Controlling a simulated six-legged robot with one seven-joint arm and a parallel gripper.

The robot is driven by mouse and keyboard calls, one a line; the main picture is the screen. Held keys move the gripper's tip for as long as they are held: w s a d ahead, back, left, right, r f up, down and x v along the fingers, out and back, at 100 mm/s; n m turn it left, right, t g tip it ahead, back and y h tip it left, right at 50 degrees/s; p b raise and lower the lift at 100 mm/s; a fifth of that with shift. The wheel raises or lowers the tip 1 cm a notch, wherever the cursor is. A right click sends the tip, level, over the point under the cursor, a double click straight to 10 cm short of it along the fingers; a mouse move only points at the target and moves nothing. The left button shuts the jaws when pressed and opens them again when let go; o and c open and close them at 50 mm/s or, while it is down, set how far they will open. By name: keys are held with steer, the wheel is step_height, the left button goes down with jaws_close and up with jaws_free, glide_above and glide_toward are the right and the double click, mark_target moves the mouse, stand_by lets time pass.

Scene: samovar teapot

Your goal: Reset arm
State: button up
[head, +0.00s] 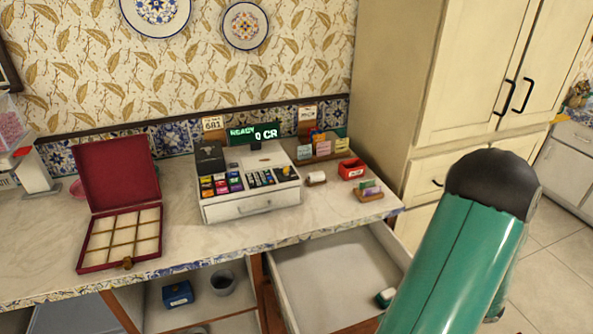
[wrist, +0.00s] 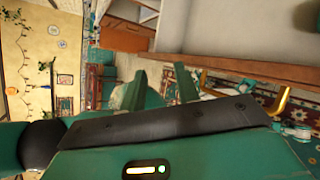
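My arm, green with a black joint, fills the right foreground of the head view; my gripper is not visible there. In the wrist view my gripper (wrist: 160,68) shows two green fingers with a gap between them. It is open, and I see nothing held between the fingers. Beyond the fingers the view looks sideways across the room, with a wooden edge (wrist: 235,70) and a gold handle (wrist: 287,105) to the right.
An open drawer (head: 320,265) juts out below the counter, beside my arm, with a small green-and-white item (head: 385,298) inside. On the counter (head: 330,215) stand a cash register (head: 250,203), an open red box (head: 118,185) and small racks. Tall cabinets (head: 470,70) stand at right.

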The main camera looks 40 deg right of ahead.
steer(key=w+a+r+n+g+h, duration=0.3)
steer(key=w+a+r+n+g, duration=0.7)
steer(key=n, duration=0.9)
steer(key=w+a+r+n+t+h, duration=0.2)
steer(key=a+r+n+t+h, duration=0.4)
steer(key=a+r+n, duration=0.8)
steer(key=a+n, duration=0.3)
steer(key=n, duration=0.1)
steer(key=shift+w+a+r+t, duration=0.2)
steer(key=shift+a+r+t, duration=0.1)
steer(key=shift+a, duration=0.1)
steer(key=shift+d, duration=0.15)
